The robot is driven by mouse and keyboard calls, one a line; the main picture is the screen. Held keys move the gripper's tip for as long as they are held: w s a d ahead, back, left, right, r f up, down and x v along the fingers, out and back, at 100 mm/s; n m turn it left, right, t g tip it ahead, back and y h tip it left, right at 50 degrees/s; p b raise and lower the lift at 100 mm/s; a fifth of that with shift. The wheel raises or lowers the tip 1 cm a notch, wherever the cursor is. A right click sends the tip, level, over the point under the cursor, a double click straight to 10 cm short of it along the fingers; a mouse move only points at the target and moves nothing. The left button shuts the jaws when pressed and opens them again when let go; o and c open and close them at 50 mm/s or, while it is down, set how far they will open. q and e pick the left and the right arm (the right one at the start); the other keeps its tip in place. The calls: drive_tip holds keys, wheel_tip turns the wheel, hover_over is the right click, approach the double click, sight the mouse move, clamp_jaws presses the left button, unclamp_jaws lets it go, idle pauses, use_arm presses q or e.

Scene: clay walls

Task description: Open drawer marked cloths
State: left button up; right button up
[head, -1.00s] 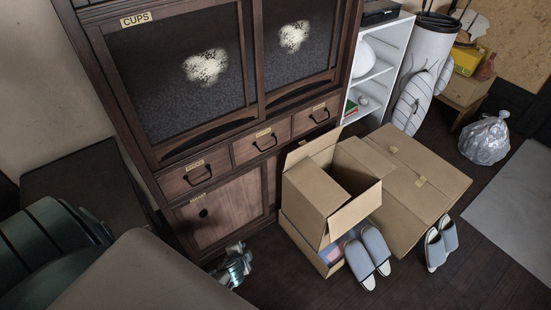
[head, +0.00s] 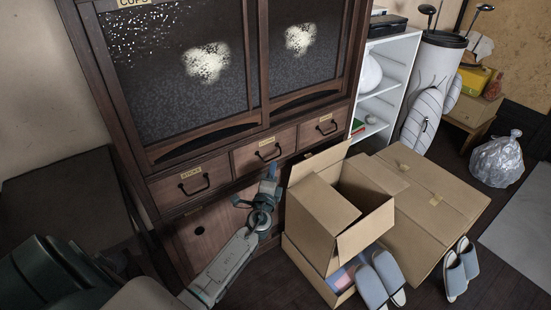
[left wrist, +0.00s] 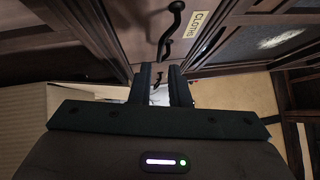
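The dark wooden cabinet has a row of three drawers with black handles, all shut. The middle drawer (head: 247,161) has a handle (head: 268,152) and a small label (head: 264,142) too small to read in the head view. In the left wrist view, a label reading CLOTHS (left wrist: 199,32), its end hard to make out, sits beside a dark handle (left wrist: 175,22). My left gripper (head: 271,172) is just below the middle drawer's handle, apart from it. Its two fingers show in the left wrist view (left wrist: 161,85), spread with an empty gap. My right gripper is not in view.
An open cardboard box (head: 335,205) stands close to the right of my left arm, with a flat carton (head: 430,195) beyond it. Slippers (head: 380,280) lie in front. The left drawer (head: 180,187) and right drawer (head: 320,131) flank the middle one.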

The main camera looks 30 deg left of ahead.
use_arm(q)
drive_tip(key=x, duration=0.6)
drive_tip(key=shift+w+a+f, duration=0.1)
drive_tip(key=shift+w, duration=0.05)
drive_tip(key=shift+c, duration=0.3)
clamp_jaws()
